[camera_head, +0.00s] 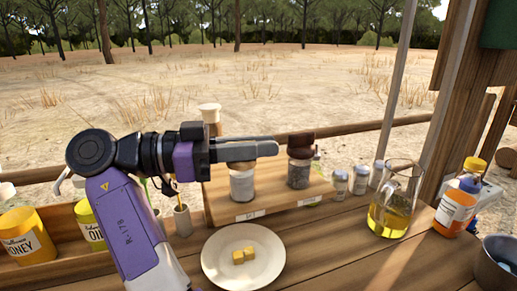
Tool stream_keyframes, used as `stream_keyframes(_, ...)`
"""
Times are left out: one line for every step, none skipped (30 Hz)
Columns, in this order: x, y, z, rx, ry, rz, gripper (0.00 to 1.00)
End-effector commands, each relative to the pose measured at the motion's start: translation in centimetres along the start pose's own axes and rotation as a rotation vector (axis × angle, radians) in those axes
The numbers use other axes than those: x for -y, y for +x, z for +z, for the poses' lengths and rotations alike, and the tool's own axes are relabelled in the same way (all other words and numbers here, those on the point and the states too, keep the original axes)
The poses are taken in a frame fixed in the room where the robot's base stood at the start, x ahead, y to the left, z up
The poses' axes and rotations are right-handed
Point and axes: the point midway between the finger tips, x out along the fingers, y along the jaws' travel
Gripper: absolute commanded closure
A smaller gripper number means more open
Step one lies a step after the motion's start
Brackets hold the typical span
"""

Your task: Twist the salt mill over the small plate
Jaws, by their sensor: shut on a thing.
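The salt mill (242,185), a clear jar with pale contents, is upright under my gripper (262,148). The fingers point right and are shut across its top, which they hide. I cannot tell whether its base touches the wooden board behind the plate. The small white plate (217,268) lies on the table in front of the board, nearer to me than the mill. A few yellow cubes (244,256) lie on it. A dark mill with a brown top (300,168) stands on the board just right of my fingertips.
The wooden board (275,205) carries small labels. Two small shakers (350,181) and a glass jug of yellow oil (394,205) stand to the right, then an orange-labelled bottle (455,212) and a metal pot (497,262). Yellow containers (27,238) stand left. Table right of the plate is clear.

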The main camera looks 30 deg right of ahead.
Motion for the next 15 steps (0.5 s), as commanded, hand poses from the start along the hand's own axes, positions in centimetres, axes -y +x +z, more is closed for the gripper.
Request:
stream_keyframes(-0.04, 0.02, -0.01, 0.000, 0.001, 0.002, 1.00)
stream_keyframes(-0.04, 0.03, -0.01, 0.000, 0.001, 0.002, 1.00)
stream_keyframes(-0.04, 0.03, -0.01, 0.000, 0.001, 0.002, 1.00)
stream_keyframes(-0.04, 0.03, -0.01, 0.000, 0.001, 0.001, 1.00)
stream_keyframes(-0.03, 0.03, -0.01, 0.000, 0.001, 0.001, 1.00)
stream_keyframes(-0.03, 0.04, -0.01, 0.000, 0.001, 0.001, 0.85)
stream_keyframes(-0.03, 0.04, 0.00, 0.000, 0.001, 0.001, 0.79)
stream_keyframes(-0.03, 0.04, 0.00, 0.000, 0.001, 0.001, 0.73)
stream_keyframes(-0.02, 0.04, 0.00, 0.000, 0.000, 0.001, 0.67)
stream_keyframes(-0.02, 0.04, 0.00, 0.000, 0.000, 0.001, 0.67)
stream_keyframes(-0.01, 0.04, 0.00, 0.000, 0.000, 0.001, 0.67)
stream_keyframes(-0.01, 0.04, 0.00, 0.000, 0.000, 0.000, 0.67)
stream_keyframes(-0.01, 0.03, 0.00, 0.000, 0.000, 0.000, 0.67)
stream_keyframes(0.00, 0.03, 0.01, 0.000, 0.000, 0.000, 0.67)
stream_keyframes(0.00, 0.03, 0.01, 0.000, 0.000, 0.000, 0.67)
